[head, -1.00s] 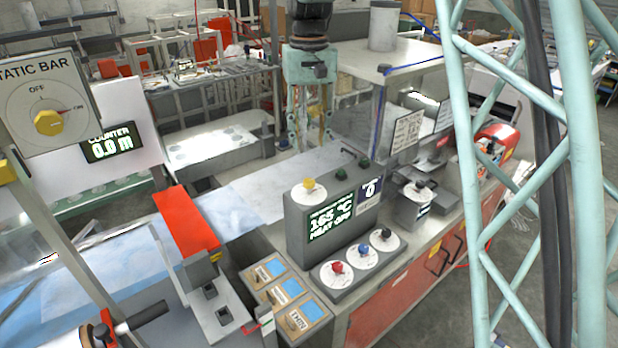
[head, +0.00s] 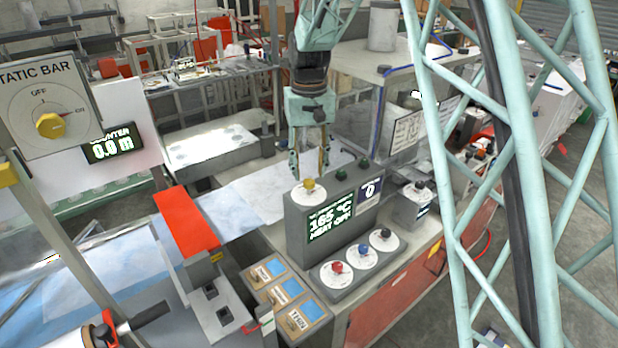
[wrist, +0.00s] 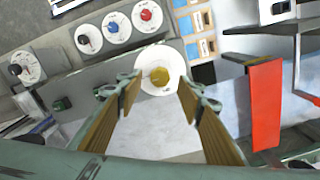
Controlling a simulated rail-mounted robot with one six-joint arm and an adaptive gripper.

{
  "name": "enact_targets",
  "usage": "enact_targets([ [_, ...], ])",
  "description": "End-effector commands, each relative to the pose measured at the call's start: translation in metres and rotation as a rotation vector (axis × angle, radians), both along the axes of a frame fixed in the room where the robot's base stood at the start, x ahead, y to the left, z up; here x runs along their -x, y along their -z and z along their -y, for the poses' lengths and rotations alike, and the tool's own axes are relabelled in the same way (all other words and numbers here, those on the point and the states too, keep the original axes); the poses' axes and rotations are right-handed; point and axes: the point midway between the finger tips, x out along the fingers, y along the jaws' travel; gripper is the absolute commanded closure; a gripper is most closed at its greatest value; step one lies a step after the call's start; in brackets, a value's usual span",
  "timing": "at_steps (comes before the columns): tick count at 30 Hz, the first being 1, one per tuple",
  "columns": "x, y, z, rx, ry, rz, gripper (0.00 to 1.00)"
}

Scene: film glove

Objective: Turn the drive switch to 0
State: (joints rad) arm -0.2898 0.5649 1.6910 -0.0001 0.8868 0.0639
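A grey control box (head: 296,228) carries a yellow knob (head: 308,184) on a white dial on its top. In the wrist view the yellow knob (wrist: 160,76) shows beyond and between the fingertips. On its lower panel are a red knob (head: 337,267), a blue knob (head: 363,248) and a black knob (head: 386,233). A separate small box (head: 411,212) has a black knob (head: 419,186). The labels are too small to read, so I cannot tell which is the drive switch. My gripper (head: 310,174) is open and empty, pointing down just above or behind the yellow knob.
The display (head: 331,218) reads 165 °C, HEAT OFF; a small one (head: 370,190) shows 0. A red block (head: 186,220) and a static bar dial (head: 50,125) stand left. A glazed enclosure (head: 362,120) stands behind.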

Motion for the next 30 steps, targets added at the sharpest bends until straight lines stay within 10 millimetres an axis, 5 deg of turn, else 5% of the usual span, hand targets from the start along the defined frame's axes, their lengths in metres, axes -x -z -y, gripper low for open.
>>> enact_targets([
  [9, 0.0, 0.03, 0.0, 0.0, 0.0, -0.001, 0.65],
  [23, 0.0, 0.036, 0.0, 0.0, 0.0, 0.001, 0.65],
  [30, 0.0, 0.036, 0.0, 0.0, 0.0, 0.001, 0.86],
])
